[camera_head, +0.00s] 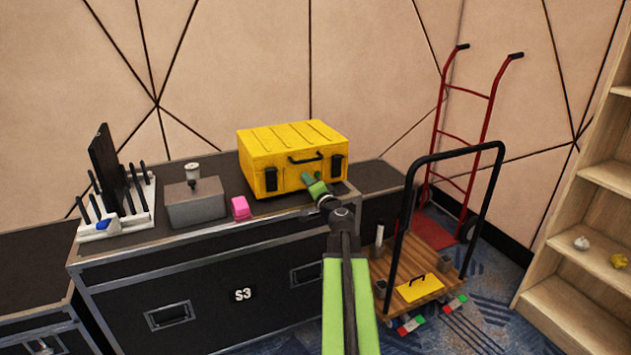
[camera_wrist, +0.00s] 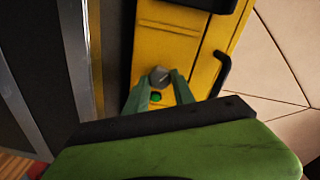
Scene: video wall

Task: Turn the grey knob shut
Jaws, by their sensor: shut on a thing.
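The grey knob (camera_wrist: 159,76) is on the front face of the yellow case (camera_head: 292,154), beside a small green spot (camera_wrist: 155,97) in the wrist view. My gripper (camera_wrist: 160,84) is shut on the knob, with a green finger on either side of it. In the head view my gripper (camera_head: 309,182) reaches the lower front of the case and hides the knob. The yellow case also shows in the wrist view (camera_wrist: 178,50), with a black handle and latches.
The case stands on a black flight case (camera_head: 225,275) marked S3. A grey box (camera_head: 196,206), a pink block (camera_head: 240,207) and a rack of dark pieces (camera_head: 117,226) stand to its left. A cart (camera_head: 440,245), a red hand truck (camera_head: 470,135) and shelves (camera_head: 580,240) are to the right.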

